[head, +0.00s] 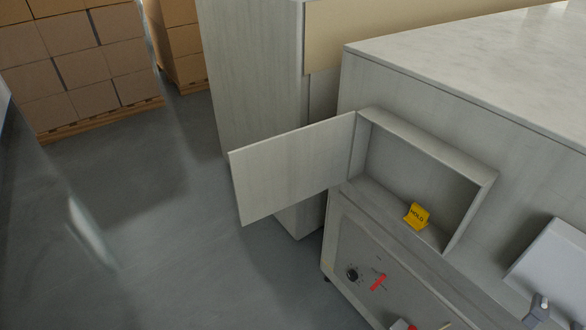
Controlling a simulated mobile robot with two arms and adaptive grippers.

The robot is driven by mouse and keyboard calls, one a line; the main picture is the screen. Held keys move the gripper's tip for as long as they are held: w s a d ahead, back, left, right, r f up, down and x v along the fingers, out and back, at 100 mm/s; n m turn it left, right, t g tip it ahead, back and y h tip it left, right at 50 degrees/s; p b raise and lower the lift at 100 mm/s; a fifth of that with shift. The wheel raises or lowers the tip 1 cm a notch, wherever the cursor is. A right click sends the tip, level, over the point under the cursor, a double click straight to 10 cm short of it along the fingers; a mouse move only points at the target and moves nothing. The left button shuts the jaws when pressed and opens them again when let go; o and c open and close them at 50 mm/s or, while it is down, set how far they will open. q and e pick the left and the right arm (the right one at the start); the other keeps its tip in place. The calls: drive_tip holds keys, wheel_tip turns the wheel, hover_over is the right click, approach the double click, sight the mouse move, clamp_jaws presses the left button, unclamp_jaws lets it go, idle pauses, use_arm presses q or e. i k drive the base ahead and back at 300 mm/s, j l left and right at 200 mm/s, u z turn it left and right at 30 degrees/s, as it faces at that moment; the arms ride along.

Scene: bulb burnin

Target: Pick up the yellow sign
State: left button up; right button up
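The yellow sign (417,216) is a small folded piece with dark lettering that reads "HOLD". It stands on the floor of an open, shallow cabinet compartment (476,173), near its front edge and right of the middle. The compartment's door (293,168) is swung wide open to the left. Neither of my grippers shows in the head view, and nothing touches the sign.
Below the compartment is a panel with a black knob (352,274) and a red switch or marker (378,283). A pale sloped panel (556,258) juts out at right, above a small grey fitting (538,309). Stacked boxes (85,60) stand at back left. The grey floor (130,230) is clear.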

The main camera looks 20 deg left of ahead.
sight(416, 217)
drive_tip(key=k+z, duration=0.15)
drive_tip(key=z, duration=0.2)
drive_tip(key=k+z, duration=0.15)
drive_tip(key=z, duration=0.2)
drive_tip(key=k+l+z, duration=0.15)
drive_tip(key=z, duration=0.25)
drive_tip(key=j+z, duration=0.4)
drive_tip(key=j, duration=0.2)
drive_tip(key=j+z, duration=0.4)
drive_tip(key=j, duration=0.2)
drive_tip(key=j+z, duration=0.35)
drive_tip(key=j, duration=0.2)
drive_tip(key=k+j, duration=0.1)
drive_tip(key=j, duration=0.4)
drive_tip(key=k+j, duration=0.1)
drive_tip(key=j, duration=0.4)
drive_tip(key=k+j, duration=0.15)
drive_tip(key=j, duration=0.3)
drive_tip(key=k+j, duration=0.1)
drive_tip(key=j, duration=0.4)
drive_tip(key=k+j, duration=0.1)
drive_tip(key=j, duration=0.4)
